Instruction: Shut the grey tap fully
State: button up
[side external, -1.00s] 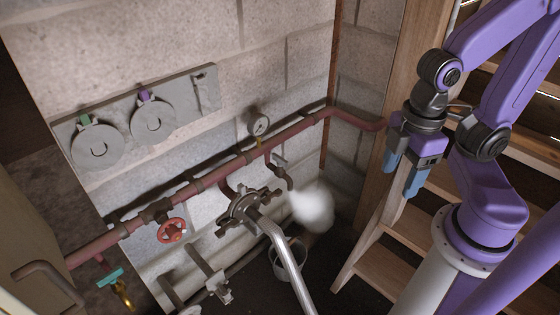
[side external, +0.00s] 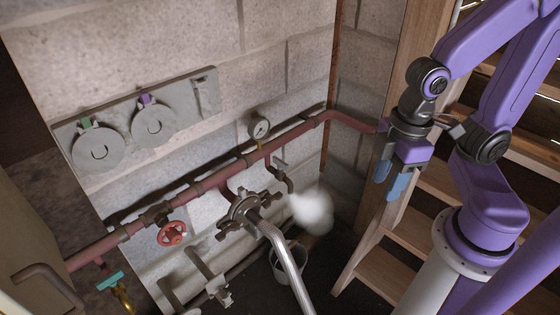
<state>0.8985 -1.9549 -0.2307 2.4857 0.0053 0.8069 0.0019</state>
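The grey tap (side external: 281,165) sits on a short branch of the red pipe, right of the gauge. Its small grey handle is on top and its spout bends down to the right. A white puff of vapour (side external: 312,208) hangs right at the spout. My gripper (side external: 388,186), with two blue fingers pointing down, is well to the right of the tap, in front of the wooden stair post. It is empty, and its fingers look apart, one partly behind the other. It touches nothing that I can see.
The red pipe (side external: 296,128) runs along the block wall, with a round gauge (side external: 259,128) and a red handwheel (side external: 172,233). A dark clamp fitting (side external: 243,207) carries a silver pipe (side external: 287,262) toward the front. A bucket (side external: 290,263) stands below. Wooden stairs (side external: 384,268) are at right.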

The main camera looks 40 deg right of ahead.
jog(key=w+a+f+m+t+y, duration=0.1)
jog(key=w+a+f+m+t, duration=0.15)
jog(key=w+f, duration=0.6)
jog(key=w+a+f+m+t+y, duration=0.1)
jog(key=w+f+m+t+y, duration=0.2)
jog(key=w, duration=1)
jog(key=m+t+h, duration=0.5)
jog(key=m+t, duration=0.2)
jog(key=t, duration=0.1)
send_near(281, 161)
jog(key=shift+n, duration=0.25)
jog(key=x, duration=1)
jog(key=shift+w, duration=0.2)
jog(key=shift+c, duration=0.3)
grip_shut()
